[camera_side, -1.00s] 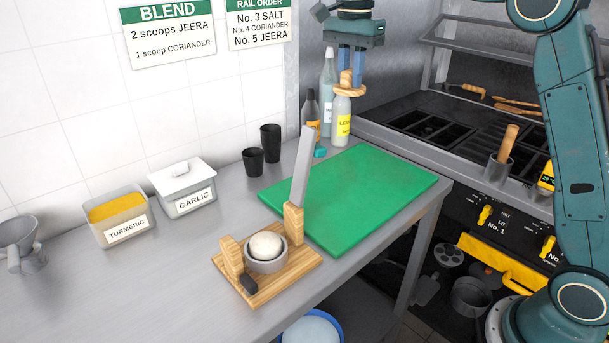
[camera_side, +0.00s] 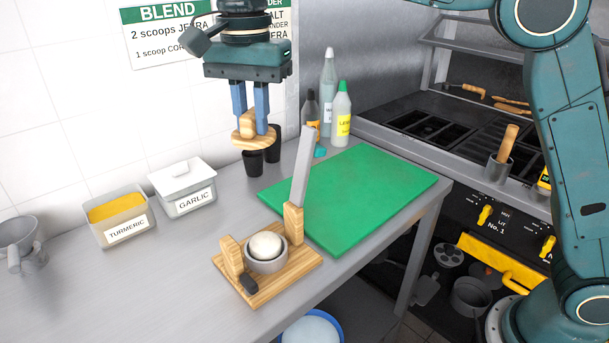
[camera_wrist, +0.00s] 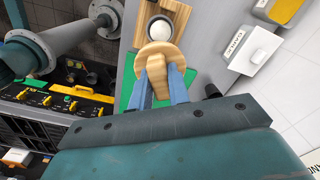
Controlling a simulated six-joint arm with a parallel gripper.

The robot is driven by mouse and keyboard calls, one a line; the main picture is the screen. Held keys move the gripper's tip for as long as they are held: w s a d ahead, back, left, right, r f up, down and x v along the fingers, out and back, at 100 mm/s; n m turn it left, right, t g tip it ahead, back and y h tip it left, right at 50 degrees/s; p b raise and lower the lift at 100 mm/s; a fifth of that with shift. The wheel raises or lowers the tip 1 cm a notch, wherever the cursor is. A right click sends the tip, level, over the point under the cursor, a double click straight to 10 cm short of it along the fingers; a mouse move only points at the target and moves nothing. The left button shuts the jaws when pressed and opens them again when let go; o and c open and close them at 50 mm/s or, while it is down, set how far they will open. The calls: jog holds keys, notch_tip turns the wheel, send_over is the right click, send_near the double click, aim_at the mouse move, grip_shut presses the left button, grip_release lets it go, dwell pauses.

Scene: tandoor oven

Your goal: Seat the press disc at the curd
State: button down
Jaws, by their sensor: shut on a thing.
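My gripper (camera_side: 250,125) is shut on the knob of the wooden press disc (camera_side: 254,141) and holds it in the air above the counter, up and to the left of the press in the side view. The disc (camera_wrist: 160,58) also shows between my blue fingers in the wrist view. The white curd (camera_side: 265,245) sits in a grey ring mould (camera_side: 267,265) on the wooden press board (camera_side: 285,286). The curd (camera_wrist: 160,29) lies just beyond the disc in the wrist view. The disc and curd are apart.
A grey lever (camera_side: 302,168) stands raised from a wooden post (camera_side: 293,222) beside the mould. A green board (camera_side: 350,195) lies behind. Black cups (camera_side: 253,163), the garlic tub (camera_side: 183,187), the turmeric tub (camera_side: 118,214) and bottles (camera_side: 342,115) stand on the counter.

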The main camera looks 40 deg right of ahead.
notch_tip(320, 180, down, 10)
jog(key=shift+d+f, duration=0.15)
jog(key=shift+f, duration=0.05)
jog(key=shift+f, duration=0.1)
dwell(0.5)
jog(key=shift+f, duration=3.75)
jog(key=shift+f, duration=1.6)
jog(key=c, duration=1.3)
grip_release()
jog(key=shift+o, duration=0.2)
jog(key=shift+r, duration=0.1)
notch_tip(320, 180, up, 8)
